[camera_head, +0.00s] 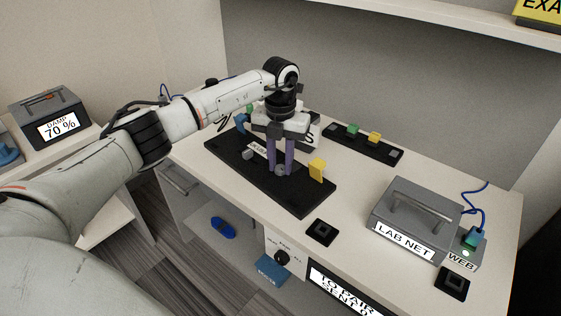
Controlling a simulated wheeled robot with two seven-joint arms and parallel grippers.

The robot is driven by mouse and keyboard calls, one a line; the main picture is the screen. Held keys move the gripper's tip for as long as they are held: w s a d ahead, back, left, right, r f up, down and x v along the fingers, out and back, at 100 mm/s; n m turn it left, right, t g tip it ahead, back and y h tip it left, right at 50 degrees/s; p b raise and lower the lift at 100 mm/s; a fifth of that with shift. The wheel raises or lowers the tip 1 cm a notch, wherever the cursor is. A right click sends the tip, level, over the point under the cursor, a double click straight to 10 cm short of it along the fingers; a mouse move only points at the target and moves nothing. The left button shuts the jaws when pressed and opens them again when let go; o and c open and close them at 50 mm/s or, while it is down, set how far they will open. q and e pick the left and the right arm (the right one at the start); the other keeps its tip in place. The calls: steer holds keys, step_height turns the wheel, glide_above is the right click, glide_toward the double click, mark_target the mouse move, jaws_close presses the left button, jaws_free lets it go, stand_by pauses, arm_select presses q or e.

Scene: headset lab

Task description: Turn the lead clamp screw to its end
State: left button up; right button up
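A long black board (300,199) lies on the bench with a blue part, grey parts and a yellow block on it. My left gripper (281,167) points straight down over the board, its two purple fingers standing a little apart. A small round grey knob (281,170), which looks like the clamp screw, sits right at the fingertips. The fingers partly cover it, and I cannot tell whether they press on it. The yellow block (317,169) stands just right of the fingers. A small grey block (248,154) lies to their left. My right gripper is not in view.
Behind stands a black strip (379,147) with green and yellow blocks. On the right are a grey LAB NET box (415,213) and two black pads (322,232). A DAMP 70 % box (50,115) stands on the left counter. The front-middle bench top is clear.

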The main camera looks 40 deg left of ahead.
arm_select(q)
steer(key=shift+c, duration=1.1)
steer(key=shift+m, duration=0.3)
steer(key=m, duration=0.3)
steer(key=shift+m, duration=0.3)
steer(key=m, duration=1.1)
steer(key=shift+m+b, duration=0.4)
steer(key=m, duration=0.5)
steer(key=shift+m, duration=0.3)
